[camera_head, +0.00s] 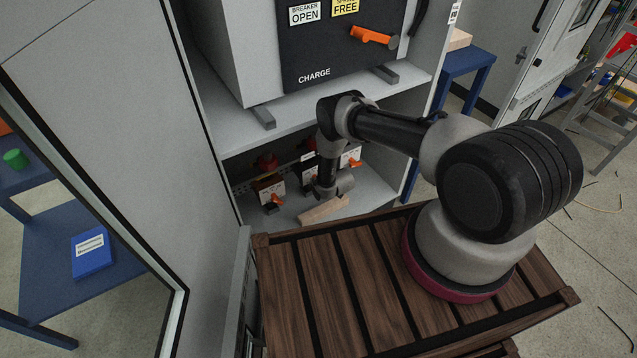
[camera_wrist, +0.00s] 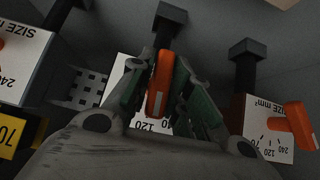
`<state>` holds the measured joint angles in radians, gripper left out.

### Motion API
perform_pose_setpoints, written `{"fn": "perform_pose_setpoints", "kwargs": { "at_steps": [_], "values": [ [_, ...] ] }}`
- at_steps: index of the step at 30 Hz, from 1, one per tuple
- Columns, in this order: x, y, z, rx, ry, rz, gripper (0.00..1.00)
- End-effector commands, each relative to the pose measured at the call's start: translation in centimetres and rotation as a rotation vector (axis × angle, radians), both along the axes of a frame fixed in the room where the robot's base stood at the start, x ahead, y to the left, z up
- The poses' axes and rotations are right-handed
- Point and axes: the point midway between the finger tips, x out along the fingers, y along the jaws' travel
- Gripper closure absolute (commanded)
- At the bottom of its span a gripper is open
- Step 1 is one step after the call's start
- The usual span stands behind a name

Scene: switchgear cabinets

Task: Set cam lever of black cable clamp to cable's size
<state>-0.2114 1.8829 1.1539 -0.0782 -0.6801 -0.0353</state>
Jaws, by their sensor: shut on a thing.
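My gripper (camera_wrist: 160,92) is shut on an orange cam lever (camera_wrist: 158,82), with one dark green-grey finger on each side. The lever points roughly up and down in the wrist view. It sits on the middle cable clamp (camera_wrist: 120,68), whose white size plate shows "120"; the fingers hide most of its scale. A black post (camera_wrist: 168,25) rises behind the lever. In the head view my gripper (camera_head: 325,190) is low inside the cabinet, and my arm partly hides the middle clamp. I cannot tell the clamp's cable colour from the wrist view.
A right clamp (camera_wrist: 270,120) with a tilted orange lever (camera_wrist: 300,125) and a left clamp (camera_wrist: 22,62) flank the held one. A yellow tag (camera_wrist: 15,132) reading "70" is at the lower left. A wooden block (camera_head: 323,209) lies on the cabinet floor. The breaker shelf (camera_head: 330,105) is above.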

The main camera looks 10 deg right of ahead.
Motion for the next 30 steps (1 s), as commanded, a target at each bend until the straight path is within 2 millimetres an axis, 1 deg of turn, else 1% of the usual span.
{"fn": "perform_pose_setpoints", "kwargs": {
  "at_steps": [6,16,17,18,20,30],
  "values": [
    [0.05,0.08,0.04,0.030,0.008,0.001,1.00],
    [0.07,0.10,0.05,0.033,0.007,0.002,1.00],
    [0.08,0.10,0.06,0.033,0.007,0.002,0.79],
    [0.08,0.10,0.06,0.033,0.007,0.002,0.72],
    [0.08,0.09,0.05,0.032,0.008,0.002,0.62],
    [-0.04,0.00,0.15,0.032,0.008,0.001,0.62]
  ]
}}
